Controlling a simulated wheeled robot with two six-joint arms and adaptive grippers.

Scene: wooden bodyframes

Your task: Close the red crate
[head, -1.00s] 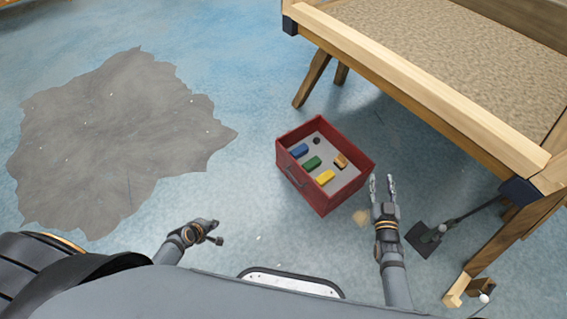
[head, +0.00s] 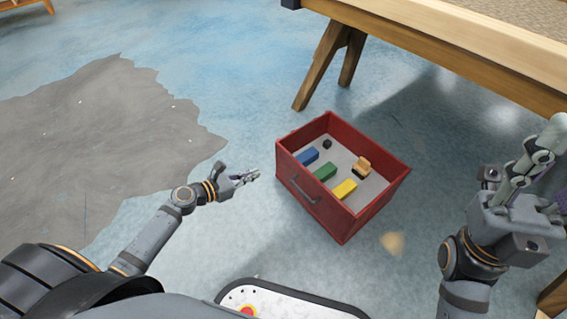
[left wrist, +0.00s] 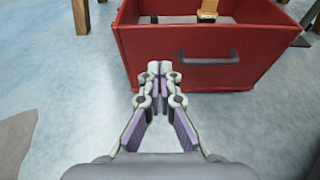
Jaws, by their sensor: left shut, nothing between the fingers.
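The red crate (head: 325,210) stands on the floor, open at the top, with a dark handle (head: 303,191) on its near left wall. Inside lie a blue block (head: 308,157), a green block (head: 325,172), a yellow block (head: 345,189) and a wooden piece (head: 361,166). My left gripper (head: 253,175) is shut and empty, just left of the crate. In the left wrist view its fingertips (left wrist: 160,70) point at the crate's front wall (left wrist: 140,45), left of the handle (left wrist: 208,58); I cannot tell whether they touch. My right gripper (head: 540,150) is right of the crate, fingers apart.
A wooden table (head: 455,42) stands behind the crate, its legs (head: 322,68) on the floor. A flat grey patch (head: 100,140) covers the floor at the left. The floor between the patch and the crate is clear.

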